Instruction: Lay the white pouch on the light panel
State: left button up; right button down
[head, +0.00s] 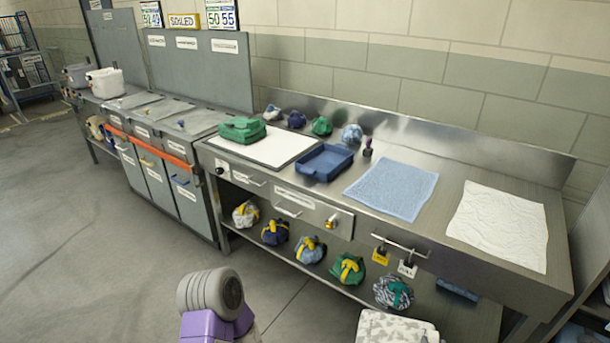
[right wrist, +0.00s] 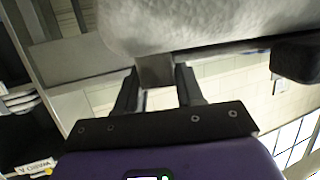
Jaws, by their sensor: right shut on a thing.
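The light panel (head: 287,146) is a flat white rectangle on the left part of the steel bench, and a folded green pouch (head: 241,130) lies on its left side. A white, speckled pouch (head: 393,328) shows at the bottom edge of the head view, in front of the bench and partly cut off. In the right wrist view the pale pouch (right wrist: 215,22) fills the top. My right gripper (right wrist: 157,80) is shut on a grey tab below it. That gripper is hidden in the head view. A purple and grey part of my left arm shows at the bottom, but not my left gripper.
A blue tray (head: 324,162) sits right of the panel, then a blue towel (head: 391,190) and a white towel (head: 499,226). Small bundles, one green (head: 321,126), line the bench's back. Several tied bundles fill the lower shelf, including a green one (head: 347,269).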

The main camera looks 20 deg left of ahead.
aim_at(276, 147)
jog(key=u, duration=1.65)
jog(key=i, duration=1.05)
jog(key=z, duration=0.1)
